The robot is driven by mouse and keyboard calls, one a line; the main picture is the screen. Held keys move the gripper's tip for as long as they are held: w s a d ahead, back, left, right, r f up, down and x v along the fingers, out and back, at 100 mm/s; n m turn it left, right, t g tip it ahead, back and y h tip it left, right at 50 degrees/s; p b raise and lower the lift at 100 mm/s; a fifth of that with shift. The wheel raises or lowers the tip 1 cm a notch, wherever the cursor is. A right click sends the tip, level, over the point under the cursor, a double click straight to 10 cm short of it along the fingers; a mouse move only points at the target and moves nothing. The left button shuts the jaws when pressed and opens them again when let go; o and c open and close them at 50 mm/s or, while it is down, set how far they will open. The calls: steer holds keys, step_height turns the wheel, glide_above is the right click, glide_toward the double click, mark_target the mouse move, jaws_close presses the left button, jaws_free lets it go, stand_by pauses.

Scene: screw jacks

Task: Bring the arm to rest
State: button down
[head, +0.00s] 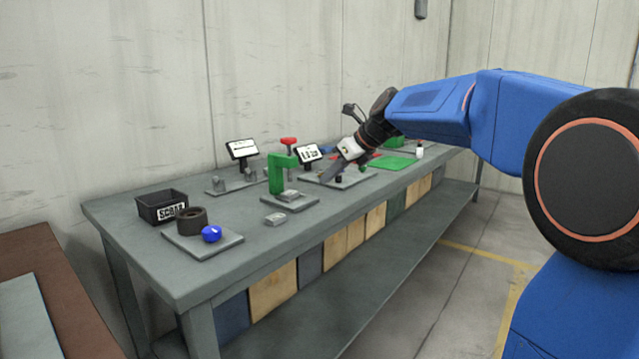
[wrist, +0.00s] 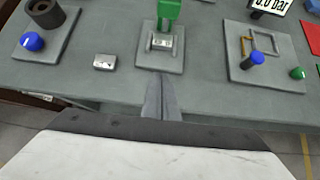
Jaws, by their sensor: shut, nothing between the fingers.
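My gripper (wrist: 160,98) is shut and empty; in the wrist view its fingers meet over the bench's front edge. A green press-like frame with a red top (head: 277,172) stands on a grey plate near the bench's middle. Its green lower part (wrist: 168,10) shows above the fingertips in the wrist view, on a plate with a small metal block (wrist: 162,42).
A black scrap bin (head: 160,208), a dark ring (head: 191,220) and a blue knob (head: 211,233) are at the left. A small loose metal block (head: 275,219) lies near the front edge. Displays (head: 241,149) stand at the back. The floor in front is clear.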

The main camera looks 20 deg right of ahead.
steer(key=s+d+f+n+h, duration=0.1)
steer(key=s+f+n, duration=0.7)
steer(key=s, duration=0.6)
steer(key=s+d+f+n+g+h, duration=0.1)
steer(key=s+f+n+h, duration=0.1)
steer(key=s+f+n, duration=0.6)
steer(key=s+d+f+n+g+h, duration=0.1)
steer(key=s+f+n, duration=0.7)
steer(key=s, duration=1.1)
steer(key=n+h, duration=0.1)
steer(key=n, duration=0.3)
steer(key=shift+s+d+n, duration=0.35)
steer(key=shift+d+n, duration=0.05)
